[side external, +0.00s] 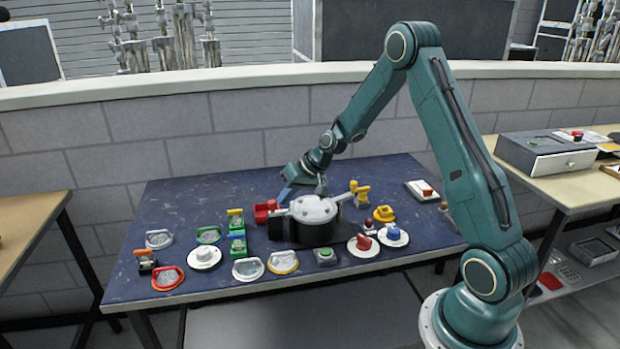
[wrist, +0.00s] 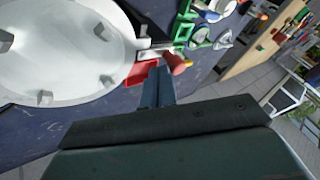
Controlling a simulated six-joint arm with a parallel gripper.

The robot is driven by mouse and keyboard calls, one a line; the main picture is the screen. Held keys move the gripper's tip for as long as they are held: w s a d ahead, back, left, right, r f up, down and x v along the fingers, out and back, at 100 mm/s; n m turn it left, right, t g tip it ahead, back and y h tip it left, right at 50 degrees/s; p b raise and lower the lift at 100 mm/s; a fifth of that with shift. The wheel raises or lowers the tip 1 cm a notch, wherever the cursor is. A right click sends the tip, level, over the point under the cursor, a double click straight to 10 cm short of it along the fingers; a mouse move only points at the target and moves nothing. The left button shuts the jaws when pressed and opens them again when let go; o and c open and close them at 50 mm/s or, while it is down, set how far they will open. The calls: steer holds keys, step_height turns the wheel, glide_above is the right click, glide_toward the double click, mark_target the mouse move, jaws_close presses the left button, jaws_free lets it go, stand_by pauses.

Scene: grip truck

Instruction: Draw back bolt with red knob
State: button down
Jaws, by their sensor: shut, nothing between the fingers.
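In the wrist view, a dull red knob (wrist: 178,63) sits at the end of a short metal bolt (wrist: 150,47), next to a red block (wrist: 143,74). A large pale round lid (wrist: 65,50) lies to its left. My gripper (wrist: 160,72) is shut and empty, its fingertips close to the knob's left side; I cannot tell whether they touch it. In the side view, my gripper (side external: 287,193) hangs just above the red block (side external: 265,211) and the grey lid (side external: 313,209) on its black base. I cannot make out the knob clearly there.
A yellow-handled piece (side external: 360,193) stands just right of the lid. Green fixtures (side external: 237,240) and several round dishes and buttons crowd the front of the dark blue table (side external: 200,196). The table's back left is clear. A block wall (side external: 230,125) runs behind.

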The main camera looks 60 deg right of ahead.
steer(key=shift+w+a, duration=1.15)
steer(key=shift+s+d, duration=0.2)
steer(key=shift+d, duration=0.25)
steer(key=s+d, duration=0.2)
steer(key=d, duration=0.1)
glide_toward(274, 201)
steer(key=d, duration=0.1)
steer(key=s+d, duration=0.1)
steer(key=s+d+r, duration=0.1)
steer(key=d, duration=0.1)
